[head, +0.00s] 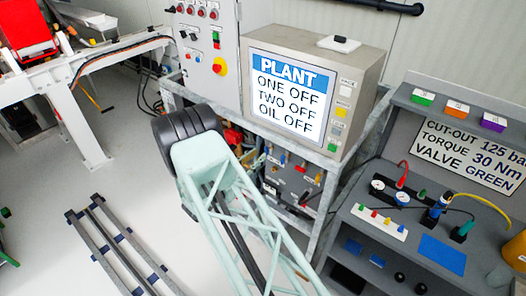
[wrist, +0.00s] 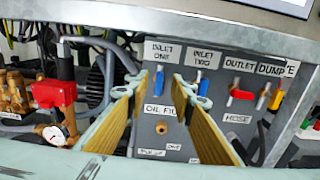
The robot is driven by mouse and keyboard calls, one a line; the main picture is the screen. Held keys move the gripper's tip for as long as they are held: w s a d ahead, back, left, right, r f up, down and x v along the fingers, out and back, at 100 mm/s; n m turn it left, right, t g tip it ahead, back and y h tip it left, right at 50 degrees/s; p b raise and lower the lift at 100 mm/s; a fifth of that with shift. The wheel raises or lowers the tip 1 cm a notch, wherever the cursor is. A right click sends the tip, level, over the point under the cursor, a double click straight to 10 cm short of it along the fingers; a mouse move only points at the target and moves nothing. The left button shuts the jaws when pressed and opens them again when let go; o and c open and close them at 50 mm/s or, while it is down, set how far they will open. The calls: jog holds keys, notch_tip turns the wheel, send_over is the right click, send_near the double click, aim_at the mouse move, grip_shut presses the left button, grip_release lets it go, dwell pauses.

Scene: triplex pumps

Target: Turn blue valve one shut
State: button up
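In the wrist view, the blue valve handle (wrist: 160,77) under the label "INLET ONE" stands roughly upright on the grey panel. A second blue handle (wrist: 202,82) sits under "INLET TWO", just beyond the tip of my right finger. My gripper (wrist: 164,97) is open, with one finger on each side of the picture's middle and nothing between them. The inlet one handle shows between and beyond the fingertips, and I see no contact. In the head view, my arm hides part of the valve panel, and I cannot make out my gripper there.
A red handle (wrist: 241,94) under "OUTLET" and a handle (wrist: 277,99) under "DUMP" are to the right. A gauge (wrist: 54,135) and red block (wrist: 53,94) are at left. A metal ledge overhangs the panel. The screen (head: 289,96) reads ONE OFF, TWO OFF, OIL OFF.

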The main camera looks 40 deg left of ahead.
aim_at(265, 149)
jog(key=shift+w, duration=2.35)
grip_shut()
